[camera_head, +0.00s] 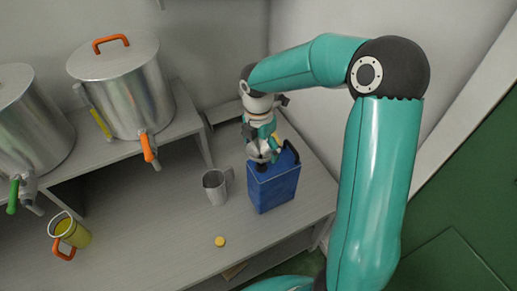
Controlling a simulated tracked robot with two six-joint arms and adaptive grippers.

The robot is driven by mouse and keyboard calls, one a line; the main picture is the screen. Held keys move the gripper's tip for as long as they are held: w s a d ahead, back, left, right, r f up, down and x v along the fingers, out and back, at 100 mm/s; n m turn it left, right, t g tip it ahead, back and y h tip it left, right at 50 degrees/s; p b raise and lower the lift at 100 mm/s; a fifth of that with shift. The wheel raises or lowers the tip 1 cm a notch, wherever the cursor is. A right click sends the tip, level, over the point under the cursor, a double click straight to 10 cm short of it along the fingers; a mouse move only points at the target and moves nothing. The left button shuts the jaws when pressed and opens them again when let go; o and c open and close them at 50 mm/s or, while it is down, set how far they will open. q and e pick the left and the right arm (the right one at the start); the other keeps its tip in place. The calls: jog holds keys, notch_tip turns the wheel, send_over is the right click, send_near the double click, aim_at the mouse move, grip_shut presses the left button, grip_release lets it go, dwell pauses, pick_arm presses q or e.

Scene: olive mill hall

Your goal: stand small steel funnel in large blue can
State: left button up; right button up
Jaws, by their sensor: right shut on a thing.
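The large blue can (274,190) stands upright on the bench in the middle of the view, with a dark handle at the right of its top. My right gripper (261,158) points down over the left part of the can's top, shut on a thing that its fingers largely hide. This appears to be the small steel funnel, which shows nowhere else. I cannot tell whether its spout is inside the can's opening. My left gripper is not in view.
A steel jug (214,188) stands just left of the can. A yellow cap (220,241) lies in front. A yellow-filled jug (75,234) with an orange handle is at left. Two steel vats (122,92) (32,125) stand on a raised shelf (185,123). The front-middle bench is mostly clear.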

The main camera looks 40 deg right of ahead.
aim_at(259, 154)
jog(key=shift+f+b, duration=0.95)
jog(key=shift+f, duration=0.45)
jog(key=o, duration=0.8)
jog(key=shift+o, duration=0.2)
jog(key=shift+r, duration=0.1)
jog(key=shift+r, duration=0.25)
notch_tip(259, 154, up, 11)
jog(key=shift+w+a+r, duration=0.15)
jog(key=shift+w, duration=0.2)
jog(key=shift+r, duration=0.1)
